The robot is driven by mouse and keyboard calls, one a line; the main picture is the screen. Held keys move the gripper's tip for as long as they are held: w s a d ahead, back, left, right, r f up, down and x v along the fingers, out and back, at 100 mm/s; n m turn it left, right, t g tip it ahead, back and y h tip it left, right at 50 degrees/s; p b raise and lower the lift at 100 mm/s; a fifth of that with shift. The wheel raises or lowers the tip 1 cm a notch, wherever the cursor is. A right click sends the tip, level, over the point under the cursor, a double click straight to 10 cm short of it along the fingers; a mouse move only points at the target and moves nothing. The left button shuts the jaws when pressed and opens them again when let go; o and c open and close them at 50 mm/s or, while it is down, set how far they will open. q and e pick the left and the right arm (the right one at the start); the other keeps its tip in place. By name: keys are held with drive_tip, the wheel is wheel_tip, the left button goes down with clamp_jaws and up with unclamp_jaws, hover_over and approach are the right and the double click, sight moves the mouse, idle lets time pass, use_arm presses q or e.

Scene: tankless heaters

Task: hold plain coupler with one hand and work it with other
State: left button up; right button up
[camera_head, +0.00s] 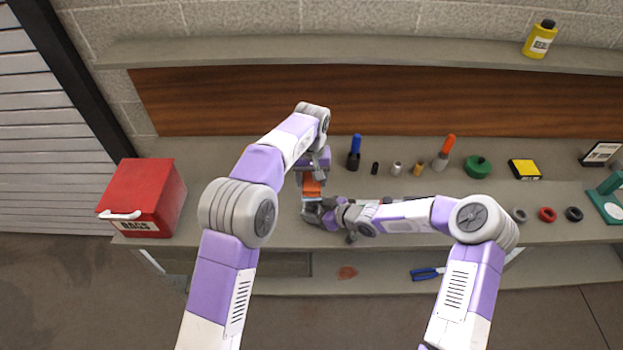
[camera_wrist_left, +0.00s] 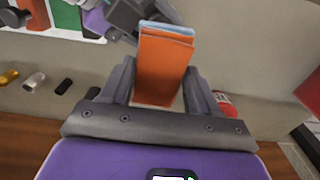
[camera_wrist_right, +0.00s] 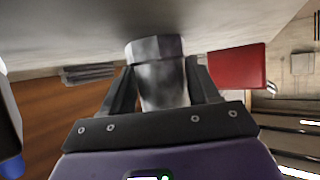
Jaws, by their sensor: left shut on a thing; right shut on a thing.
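My left gripper (camera_head: 313,178) is shut on an orange block (camera_head: 311,188) with a pale blue and white layer at its far end. The block (camera_wrist_left: 161,68) fills the jaws in the left wrist view. My right gripper (camera_head: 322,212) is just in front of the block, low over the bench. In the right wrist view it is shut on a grey metal cylinder, which looks like the plain coupler (camera_wrist_right: 160,72). In the head view the coupler is mostly hidden by the grippers. The block's end is close to the right gripper; I cannot tell whether block and coupler touch.
A red bags box (camera_head: 152,196) stands at the bench's left end. Behind my right arm stand a blue-topped bottle (camera_head: 354,153), small fittings (camera_head: 397,168), an orange-topped bottle (camera_head: 443,155) and a green round item (camera_head: 478,166). Several rings (camera_head: 547,214) lie at right. Blue-handled pliers (camera_head: 427,273) lie below.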

use_arm(q)
drive_tip(key=shift+s, duration=1.45)
drive_tip(key=shift+w+f, duration=0.1)
drive_tip(key=shift+w, duration=1.75)
drive_tip(key=shift+s, duration=1.8)
drive_tip(key=shift+r, duration=4.2)
drive_tip(key=shift+f, duration=0.3)
